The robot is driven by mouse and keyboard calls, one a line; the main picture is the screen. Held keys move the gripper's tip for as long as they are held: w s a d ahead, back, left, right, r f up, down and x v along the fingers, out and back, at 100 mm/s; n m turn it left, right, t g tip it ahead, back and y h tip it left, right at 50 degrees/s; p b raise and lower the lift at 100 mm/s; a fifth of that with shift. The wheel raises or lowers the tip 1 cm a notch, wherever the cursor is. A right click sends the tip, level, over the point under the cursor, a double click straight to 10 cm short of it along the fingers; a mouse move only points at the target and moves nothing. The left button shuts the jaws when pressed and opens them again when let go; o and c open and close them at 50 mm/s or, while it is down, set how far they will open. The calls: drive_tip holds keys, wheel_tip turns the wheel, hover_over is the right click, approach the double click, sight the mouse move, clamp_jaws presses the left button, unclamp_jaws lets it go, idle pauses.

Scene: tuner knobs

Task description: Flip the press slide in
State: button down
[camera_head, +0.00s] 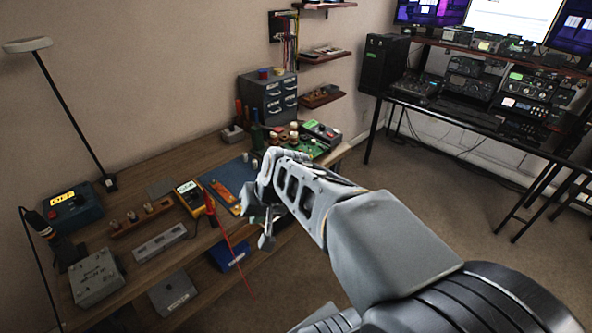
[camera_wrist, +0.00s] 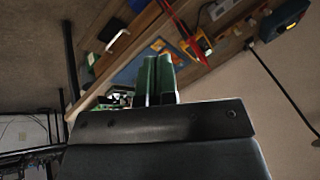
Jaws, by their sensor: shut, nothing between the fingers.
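I cannot make out a press slide for certain in either view. My gripper (camera_wrist: 158,78) shows in the wrist view as two green-faced fingers side by side, shut with nothing between them. In the head view my gripper (camera_head: 267,228) hangs near the front edge of the wooden workbench (camera_head: 140,263), partly hidden by my own arm. A green circuit board (camera_head: 312,152) with several knobs on it lies at the bench's right end, partly behind my arm. A grey box with a small green screen (camera_head: 322,133) stands beside it.
A blue mat (camera_head: 232,172), a yellow multimeter (camera_head: 190,192) with a red lead, and a blue instrument (camera_head: 68,205) lie along the bench. A grey drawer cabinet (camera_head: 268,96) stands at the back. A radio desk (camera_head: 470,118) is at the right, with open floor before it.

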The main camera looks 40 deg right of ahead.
drive_tip(key=w+d+f+m+t+y+b, duration=0.1)
drive_tip(key=w+d+f+m+t+b, duration=0.2)
drive_tip(key=w+d+f+m, duration=0.35)
drive_tip(key=w+d+f+m+t+h+b, duration=0.1)
drive_tip(key=w+d+f+m+t+b, duration=0.1)
drive_tip(key=d, duration=1)
drive_tip(key=w+d+f+m+t+h+b, duration=0.2)
drive_tip(key=w+d+m, duration=0.3)
drive_tip(key=d, duration=0.6)
drive_tip(key=shift+w+d+m+t+b, duration=0.3)
drive_tip(key=shift+d+m+t+b, duration=0.15)
drive_tip(key=shift+t, duration=0.25)
drive_tip(key=shift+f, duration=0.15)
drive_tip(key=x, duration=0.4)
drive_tip(key=p+x, duration=0.1)
drive_tip(key=x, duration=0.7)
drive_tip(key=shift+w+r+p, duration=0.25)
drive_tip(key=shift+p, duration=0.05)
drive_tip(key=shift+w+f, duration=0.15)
drive_tip(key=shift+w, duration=0.7)
